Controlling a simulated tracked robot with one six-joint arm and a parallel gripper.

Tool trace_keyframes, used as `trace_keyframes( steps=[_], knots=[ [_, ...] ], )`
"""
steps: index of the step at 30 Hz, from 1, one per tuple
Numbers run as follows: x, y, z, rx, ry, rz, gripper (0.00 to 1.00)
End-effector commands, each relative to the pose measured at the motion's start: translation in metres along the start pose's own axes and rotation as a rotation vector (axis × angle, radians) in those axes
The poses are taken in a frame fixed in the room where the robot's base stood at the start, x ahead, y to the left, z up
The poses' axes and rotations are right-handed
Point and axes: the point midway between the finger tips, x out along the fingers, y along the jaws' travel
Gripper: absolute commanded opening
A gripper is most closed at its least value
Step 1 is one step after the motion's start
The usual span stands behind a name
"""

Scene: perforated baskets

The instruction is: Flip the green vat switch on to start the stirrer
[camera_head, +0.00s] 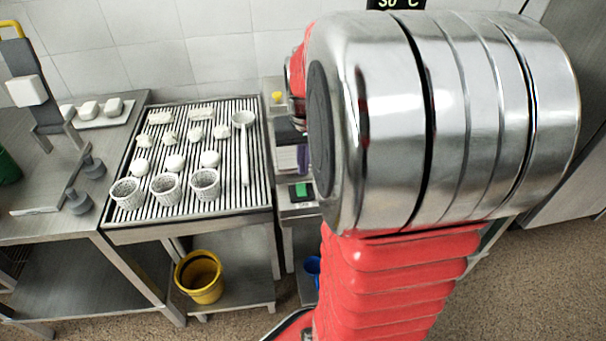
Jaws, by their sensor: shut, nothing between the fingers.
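The green switch (301,190) sits on a small dark plate on the narrow steel stand just right of the slatted draining table. A small pale label lies below it, too small to read. I cannot tell from here whether the switch is on or off. My large red and silver arm fills the right half of the view and its edge comes close to the switch's right side. My gripper is hidden behind the arm. The vat and stirrer cannot be made out.
The draining table (255,200) holds several perforated baskets (166,187), white cheeses and a white ladle (244,140). A yellow bucket (200,278) stands on the shelf below. A steel bench (40,190) with a press is at the left.

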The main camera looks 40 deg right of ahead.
Motion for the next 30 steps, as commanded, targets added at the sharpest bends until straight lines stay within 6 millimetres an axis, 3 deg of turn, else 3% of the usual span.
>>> trace_keyframes(
  steps=[3,9,23,30],
  knots=[
    [-0.022,0.000,0.000,0.000,0.004,0.000,0.00],
    [-0.046,0.000,0.001,0.000,0.002,0.000,0.00],
    [-0.052,-0.001,0.002,-0.002,0.001,0.000,0.00],
    [-0.063,-0.025,0.015,-0.055,0.033,-0.008,0.00]
  ],
)
